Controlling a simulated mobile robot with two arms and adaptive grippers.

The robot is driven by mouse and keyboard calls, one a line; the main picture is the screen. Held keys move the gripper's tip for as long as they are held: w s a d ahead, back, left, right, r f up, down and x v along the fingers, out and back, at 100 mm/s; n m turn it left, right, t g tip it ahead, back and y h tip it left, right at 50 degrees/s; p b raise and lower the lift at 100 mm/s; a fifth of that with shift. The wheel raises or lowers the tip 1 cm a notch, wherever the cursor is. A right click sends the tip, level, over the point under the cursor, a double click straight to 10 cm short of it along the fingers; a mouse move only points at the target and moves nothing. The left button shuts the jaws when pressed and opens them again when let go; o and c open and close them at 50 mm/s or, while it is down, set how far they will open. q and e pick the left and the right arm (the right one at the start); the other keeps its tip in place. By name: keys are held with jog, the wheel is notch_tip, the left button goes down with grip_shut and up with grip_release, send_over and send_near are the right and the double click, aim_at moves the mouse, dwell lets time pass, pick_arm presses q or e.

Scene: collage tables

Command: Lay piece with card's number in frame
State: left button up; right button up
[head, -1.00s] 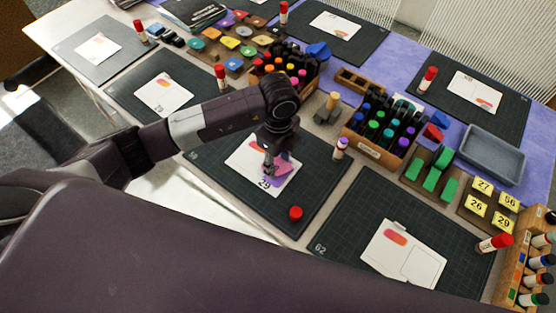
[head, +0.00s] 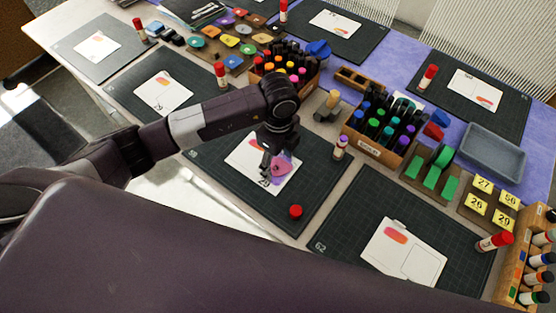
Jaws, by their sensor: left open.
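A white card (head: 239,154) lies on the dark mat (head: 324,192) in the middle, with a printed number that looks like 29 near its lower edge. A pink piece (head: 281,168) and a purple patch (head: 293,164) show over the card; whether the purple is a separate piece or print I cannot tell. My left gripper (head: 267,168) points down over the card, open, with its fingers right beside the pink piece. The gripper hides part of the card, and contact with the piece cannot be told. My right gripper is out of view.
A red cap (head: 295,211) and a glue stick (head: 340,147) are near the card. Wooden boxes of bottles (head: 358,148) stand behind. Yellow number tiles (head: 484,184), green blocks (head: 432,178) and a grey tray (head: 468,152) are at right. Another mat (head: 345,235) with a card lies at front right.

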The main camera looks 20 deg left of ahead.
pick_arm(q)
jog(key=shift+r, duration=0.1)
notch_tip(320, 180, up, 12)
dwell(0.5)
dwell(0.4)
